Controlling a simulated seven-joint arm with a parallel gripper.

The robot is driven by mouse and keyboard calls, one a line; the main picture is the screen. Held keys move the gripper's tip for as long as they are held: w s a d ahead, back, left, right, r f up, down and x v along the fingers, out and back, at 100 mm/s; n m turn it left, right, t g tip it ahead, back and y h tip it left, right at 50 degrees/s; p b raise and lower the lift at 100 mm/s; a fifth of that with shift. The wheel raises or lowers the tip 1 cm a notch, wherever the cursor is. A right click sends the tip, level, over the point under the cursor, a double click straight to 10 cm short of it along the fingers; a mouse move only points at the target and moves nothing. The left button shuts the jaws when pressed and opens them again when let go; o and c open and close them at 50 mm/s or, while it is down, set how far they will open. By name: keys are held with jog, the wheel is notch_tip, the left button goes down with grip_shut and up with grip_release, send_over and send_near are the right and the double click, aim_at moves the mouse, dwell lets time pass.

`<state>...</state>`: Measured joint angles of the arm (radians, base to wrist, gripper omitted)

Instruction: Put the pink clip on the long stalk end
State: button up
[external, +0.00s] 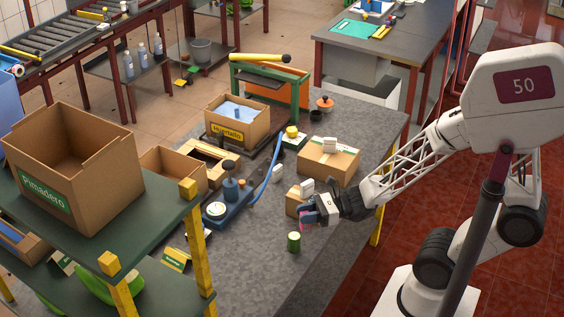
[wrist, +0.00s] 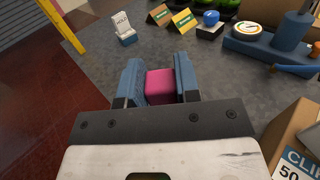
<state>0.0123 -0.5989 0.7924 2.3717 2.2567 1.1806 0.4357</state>
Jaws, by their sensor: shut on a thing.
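My gripper (external: 306,221) is low over the grey worktop near its right edge. In the wrist view my gripper (wrist: 160,85) has its two blue fingers closed around the pink clip (wrist: 160,86). The pink clip (external: 304,226) is only a small patch of pink in the external view. I cannot make out a long stalk end for certain in either view. A curved blue strip (external: 268,178) rises from the blue machine to the left of my gripper, apart from it; I cannot tell whether it is a stalk.
The blue machine (external: 232,205) is to the left. In the wrist view, a box marked CLIP (wrist: 288,135) is at the right. Bare grey worktop lies in front.

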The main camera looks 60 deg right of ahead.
jog(key=w, duration=0.1)
jog(key=w+a, duration=0.1)
jog(key=w, duration=0.1)
jog(key=shift+f, duration=0.15)
jog(key=shift+f, duration=1.75)
jog(key=shift+f, duration=0.15)
jog(key=o, duration=0.9)
jog(key=shift+d, duration=0.1)
jog(key=v, duration=1.2)
jog(key=shift+r, duration=0.2)
